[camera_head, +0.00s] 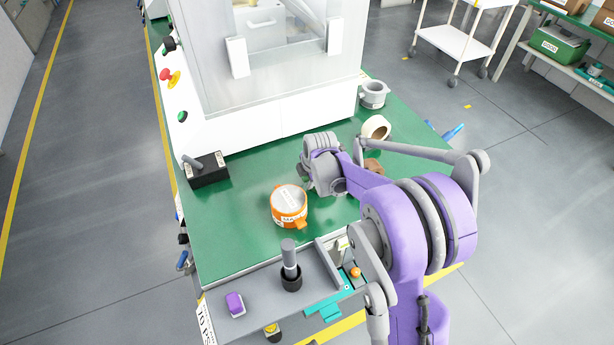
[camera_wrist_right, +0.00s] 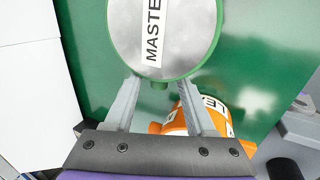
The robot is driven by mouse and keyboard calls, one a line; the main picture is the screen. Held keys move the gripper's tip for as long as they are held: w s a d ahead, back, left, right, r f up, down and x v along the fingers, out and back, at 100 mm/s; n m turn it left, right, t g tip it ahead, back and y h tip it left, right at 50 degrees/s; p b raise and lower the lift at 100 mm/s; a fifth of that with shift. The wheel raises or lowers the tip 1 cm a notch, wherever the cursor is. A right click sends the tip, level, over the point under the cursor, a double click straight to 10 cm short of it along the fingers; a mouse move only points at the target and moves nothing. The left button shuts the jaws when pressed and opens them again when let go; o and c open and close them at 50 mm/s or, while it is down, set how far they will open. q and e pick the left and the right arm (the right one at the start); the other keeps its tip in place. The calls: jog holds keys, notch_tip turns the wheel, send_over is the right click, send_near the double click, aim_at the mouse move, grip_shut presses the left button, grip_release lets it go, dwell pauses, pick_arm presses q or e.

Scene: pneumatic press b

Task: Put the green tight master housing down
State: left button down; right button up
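The green master housing (camera_wrist_right: 200,68) shows in the right wrist view as a round grey face with a green rim and a white "MASTER" label. The right gripper's two grey fingers (camera_wrist_right: 160,92) reach its lower rim from either side, with a small green tab between them. The fingers appear shut on it, with their tips partly hidden by the rim. In the head view my right gripper (camera_head: 322,178) is low over the green table, right of the orange housing (camera_head: 290,206). There the green housing cannot be made out. My left gripper is out of view.
The orange housing stands on the green table (camera_head: 235,235), close to my right gripper. A black box with a lever (camera_head: 207,172), a white ring (camera_head: 376,128) and a grey housing (camera_head: 373,95) stand nearby. The white press (camera_head: 265,110) is behind. Clear table lies left of the orange housing.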

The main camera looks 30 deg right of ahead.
jog(key=p+v, duration=0.1)
jog(key=v, duration=1.1)
jog(key=shift+p, duration=0.3)
